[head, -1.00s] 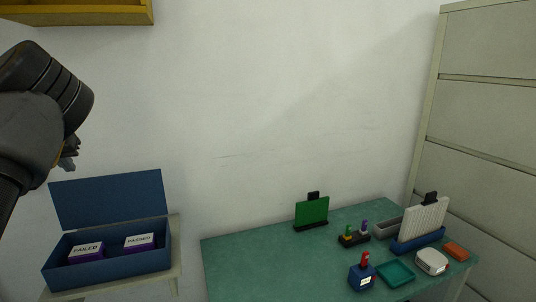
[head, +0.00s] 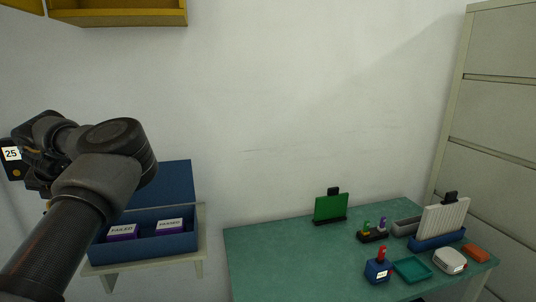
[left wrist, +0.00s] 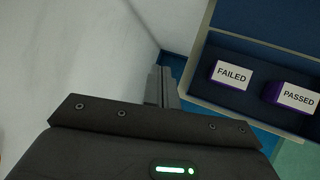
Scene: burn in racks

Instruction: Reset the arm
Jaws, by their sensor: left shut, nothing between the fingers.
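My left arm reaches in from the left in the head view and bends at a large dark joint in front of the blue box. In the left wrist view my left gripper (left wrist: 161,88) has its two grey fingers together with nothing between them. It is beside the shelf that carries the open blue box (head: 178,246). In the box stand two purple-and-white blocks, marked FAILED (head: 122,231) and PASSED (head: 170,225). They also show in the left wrist view, FAILED (left wrist: 231,74) and PASSED (left wrist: 296,96). My right gripper is not in view.
A green table (head: 275,265) at right holds a green board (head: 331,208), a white ribbed piece in a blue holder (head: 437,241), a blue block with a red top (head: 378,271) and small trays. A yellow shelf (head: 120,17) hangs upper left. A cabinet (head: 500,110) stands at right.

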